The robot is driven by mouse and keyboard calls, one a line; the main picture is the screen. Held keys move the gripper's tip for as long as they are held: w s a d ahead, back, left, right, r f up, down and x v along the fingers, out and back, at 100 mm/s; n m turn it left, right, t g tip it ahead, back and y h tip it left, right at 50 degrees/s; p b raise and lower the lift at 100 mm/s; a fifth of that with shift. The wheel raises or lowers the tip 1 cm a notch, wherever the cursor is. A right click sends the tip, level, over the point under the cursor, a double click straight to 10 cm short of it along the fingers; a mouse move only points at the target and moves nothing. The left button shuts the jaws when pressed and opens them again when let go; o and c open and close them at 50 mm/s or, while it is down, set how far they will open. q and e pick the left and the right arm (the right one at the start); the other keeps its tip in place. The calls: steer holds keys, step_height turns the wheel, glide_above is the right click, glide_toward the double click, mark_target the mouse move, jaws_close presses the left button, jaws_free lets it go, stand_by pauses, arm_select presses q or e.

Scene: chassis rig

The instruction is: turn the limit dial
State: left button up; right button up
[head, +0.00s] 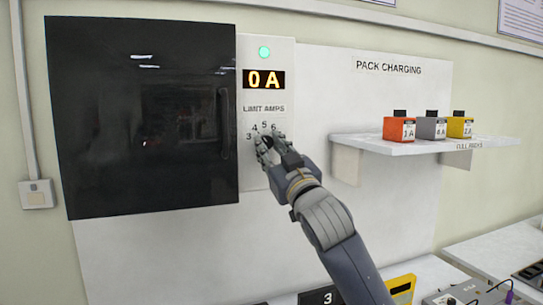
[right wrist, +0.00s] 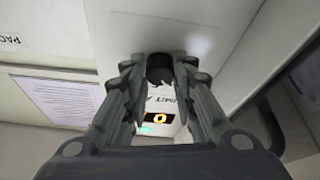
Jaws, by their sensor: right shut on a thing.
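The limit dial (right wrist: 159,68) is a dark round knob on the white control panel (head: 281,59), below the words LIMIT AMPS. Numbers are printed around it; 3, 4, 5 and 6 show in the head view. My right gripper (head: 269,147) covers most of the dial there. In the right wrist view my right gripper (right wrist: 158,80) has its fingers on both sides of the dial, shut on it. The dial's pointer is hidden. The display (head: 264,79) above reads 0 A, and a green lamp (head: 264,52) is lit. My left gripper is not in view.
A dark cabinet door (head: 140,110) with a vertical handle stands left of the panel. A white shelf (head: 400,146) at right holds an orange pack (head: 399,128), a grey pack (head: 431,127) and a yellow pack (head: 460,126). A bench (head: 500,245) with equipment lies at lower right.

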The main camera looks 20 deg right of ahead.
steer(key=shift+m+h, duration=0.4)
steer(key=shift+m, duration=0.1)
steer(key=o, duration=1.1)
steer(key=v, duration=1.2)
steer(key=shift+f, duration=0.1)
